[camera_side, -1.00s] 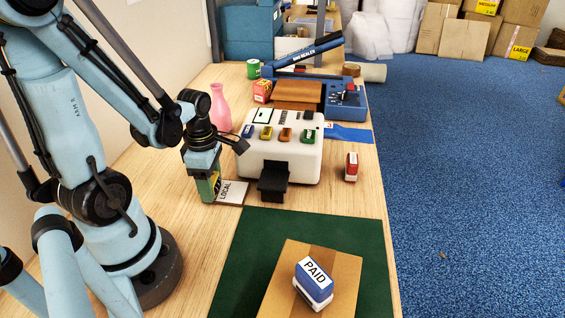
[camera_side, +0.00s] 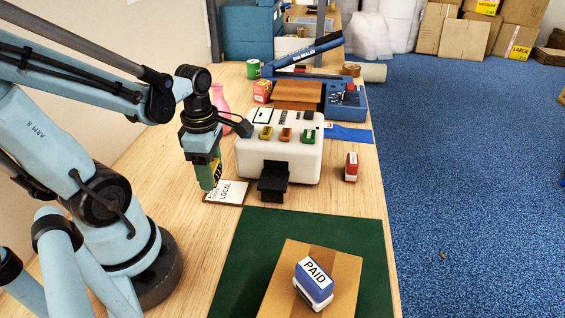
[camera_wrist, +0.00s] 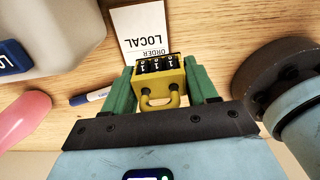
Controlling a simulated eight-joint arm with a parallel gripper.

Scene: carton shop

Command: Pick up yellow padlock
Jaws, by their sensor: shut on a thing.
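The yellow padlock (camera_wrist: 171,88) shows in the wrist view, with its black number dials facing away from my palm and its shackle toward it. My gripper (camera_wrist: 161,82) is shut on it, with one green finger against each side. In the side view my gripper (camera_side: 208,180) points down just above the left part of the LOCAL order card, beside the white machine. There only a sliver of yellow shows past the green finger, so most of the padlock is hidden.
The LOCAL card (camera_side: 232,192) lies on the table; the white machine (camera_side: 252,160) stands right of my gripper. A pink vase (camera_side: 220,97) is behind. A marker (camera_wrist: 91,96) lies nearby in the wrist view. A PAID stamp (camera_side: 314,280) sits on a carton in front.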

